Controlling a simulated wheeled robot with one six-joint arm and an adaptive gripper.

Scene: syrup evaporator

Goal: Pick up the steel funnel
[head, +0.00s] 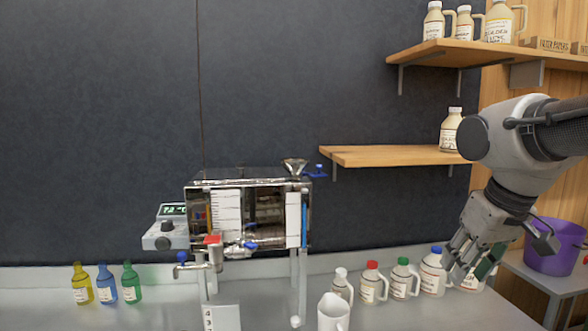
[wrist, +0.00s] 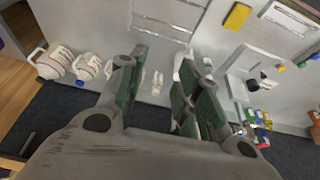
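The steel funnel (head: 295,166) sits on top of the right end of the shiny steel evaporator (head: 255,183) in the head view, wide mouth up, beside a blue valve. I cannot make the funnel out in the wrist view. My gripper (head: 476,258) is at the right in the head view, pointing down, well to the right of the funnel and lower than it.
A lower shelf (head: 385,156) with a jug juts out right of the funnel. Small coloured bottles (head: 105,283) stand at left. The space above the funnel is clear.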

